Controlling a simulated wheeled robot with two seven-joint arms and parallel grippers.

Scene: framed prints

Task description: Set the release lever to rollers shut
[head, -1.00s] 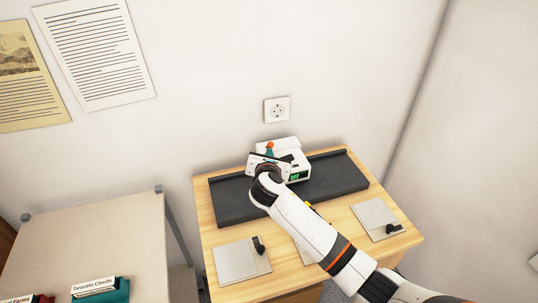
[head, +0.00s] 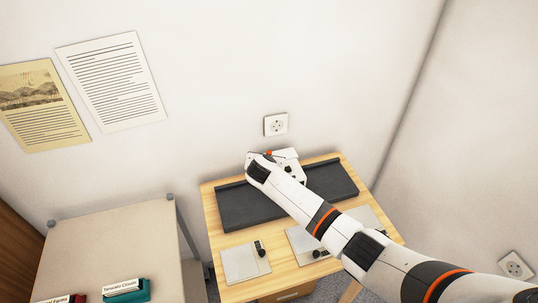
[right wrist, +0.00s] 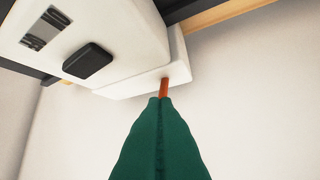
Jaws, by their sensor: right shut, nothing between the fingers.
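A white machine (head: 291,158) sits at the back of the wooden desk, partly hidden behind my right arm. In the right wrist view its white body (right wrist: 105,45) carries a dark pad and a small window. A small orange part, which looks like the release lever (right wrist: 164,86), stands out from the machine right at my fingertips; an orange bit also shows in the head view (head: 269,153). My right gripper (right wrist: 160,99) has green fingers pressed together, empty. Its tips look to be touching or just in front of the orange part; I cannot tell which. My left gripper is out of view.
A dark mat (head: 237,207) lies across the wooden desk (head: 217,232), with pale plates (head: 240,265) bearing small black parts in front. A grey table (head: 115,245) at left holds a teal box (head: 125,291) and a red one. A wall socket (head: 275,124) is above the machine.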

